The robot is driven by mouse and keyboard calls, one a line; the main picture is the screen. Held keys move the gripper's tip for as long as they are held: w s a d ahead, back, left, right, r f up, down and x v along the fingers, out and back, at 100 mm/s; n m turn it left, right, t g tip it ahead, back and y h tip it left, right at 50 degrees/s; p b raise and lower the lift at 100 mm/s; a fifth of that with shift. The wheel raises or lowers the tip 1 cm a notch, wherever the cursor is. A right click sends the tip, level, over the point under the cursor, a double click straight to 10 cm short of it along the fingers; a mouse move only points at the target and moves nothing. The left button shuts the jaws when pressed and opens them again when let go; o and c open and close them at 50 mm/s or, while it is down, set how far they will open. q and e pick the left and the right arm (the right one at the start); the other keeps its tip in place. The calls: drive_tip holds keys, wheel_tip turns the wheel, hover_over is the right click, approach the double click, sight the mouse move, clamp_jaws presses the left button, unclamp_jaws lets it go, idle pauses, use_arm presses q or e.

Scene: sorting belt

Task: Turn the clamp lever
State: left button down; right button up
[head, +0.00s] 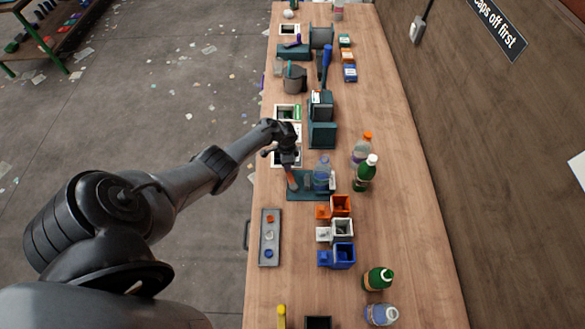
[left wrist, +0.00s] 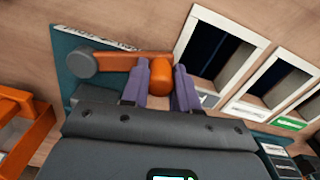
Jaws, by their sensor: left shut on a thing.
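The orange clamp lever (head: 292,180) stands at the left side of a teal clamp base (head: 300,197) on the bench. A clear bottle (head: 321,170) with a blue tint stands upright at the clamp. In the left wrist view the lever (left wrist: 118,60) runs from a grey round pivot (left wrist: 83,63) to an orange knob (left wrist: 161,74). My left gripper (head: 286,164) reaches down over the lever. Its two purple fingers (left wrist: 162,88) are shut on the knob, one on each side. My right gripper is not in view.
Orange (head: 341,205), white (head: 343,229) and blue (head: 344,254) bins stand nearer on the bench, beside a grey tray (head: 262,252) holding caps. A clear bottle with an orange cap (head: 361,149) and a green bottle (head: 366,174) stand right of the clamp. White-framed openings (left wrist: 215,50) lie beside the lever.

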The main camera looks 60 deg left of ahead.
use_arm(q)
drive_tip(key=w+m+b, duration=0.1)
drive_tip(key=w+m, duration=0.1)
drive_tip(key=shift+d+f+m+b, duration=0.15)
drive_tip(key=shift+d+m+b, duration=0.2)
drive_tip(key=shift+m, duration=0.05)
drive_tip(key=shift+w+d+m+b, duration=0.2)
drive_tip(key=shift+w+m+b, duration=0.15)
drive_tip(key=shift+m, duration=0.15)
drive_tip(key=c, duration=0.8)
unclamp_jaws()
drive_tip(key=shift+w, duration=0.1)
drive_tip(key=shift+c, duration=0.2)
drive_tip(key=shift+r, duration=0.2)
drive_tip(key=shift+r, duration=0.2)
wheel_tip(320, 180, up, 10)
drive_tip(key=p, duration=0.4)
drive_tip(key=shift+p, duration=0.3)
